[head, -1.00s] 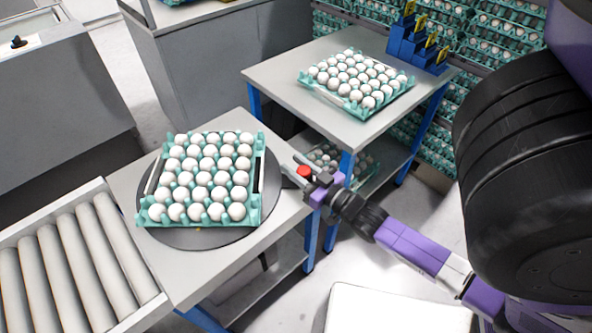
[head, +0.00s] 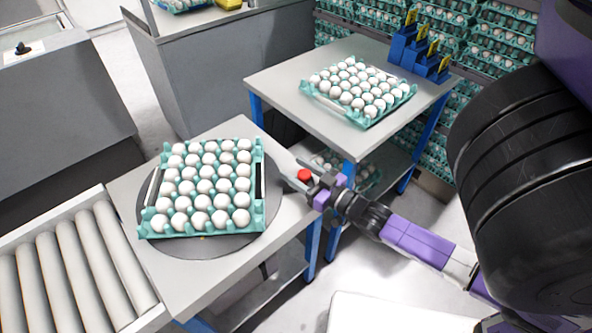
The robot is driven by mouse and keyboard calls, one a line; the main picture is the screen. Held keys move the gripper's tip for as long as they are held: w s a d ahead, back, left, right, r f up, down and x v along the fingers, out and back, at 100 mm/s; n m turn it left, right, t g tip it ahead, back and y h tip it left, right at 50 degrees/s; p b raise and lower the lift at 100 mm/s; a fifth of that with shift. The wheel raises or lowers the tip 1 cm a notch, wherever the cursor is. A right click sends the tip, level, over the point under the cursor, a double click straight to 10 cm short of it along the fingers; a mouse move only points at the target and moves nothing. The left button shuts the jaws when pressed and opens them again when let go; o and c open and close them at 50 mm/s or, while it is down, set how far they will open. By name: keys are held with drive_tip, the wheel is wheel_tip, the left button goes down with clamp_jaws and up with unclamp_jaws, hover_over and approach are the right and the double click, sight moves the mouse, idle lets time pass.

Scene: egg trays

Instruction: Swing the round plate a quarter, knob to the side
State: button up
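The round plate (head: 210,248) is a dark grey turntable on the near table. It carries a teal egg tray (head: 152,230) full of white eggs, which hides most of it. The red knob (head: 304,175) is at the plate's right side, beyond the tray. My gripper (head: 303,177) reaches in from the right, low over the table's right edge, with its fingers at the knob. The fingers are small and partly hidden here, so I cannot tell whether they are closed on it.
A roller conveyor (head: 75,265) adjoins the near table's left side. A second table (head: 290,95) behind right holds another full egg tray (head: 312,92) and blue holders (head: 402,48) with yellow tops. Grey cabinets stand behind. Stacked egg trays line the back right.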

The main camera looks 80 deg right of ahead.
drive_tip(key=shift+a, duration=0.1)
drive_tip(key=v, duration=0.7)
drive_tip(key=shift+s+a, duration=0.2)
drive_tip(key=shift+s, duration=0.1)
drive_tip(key=shift+c, duration=0.3)
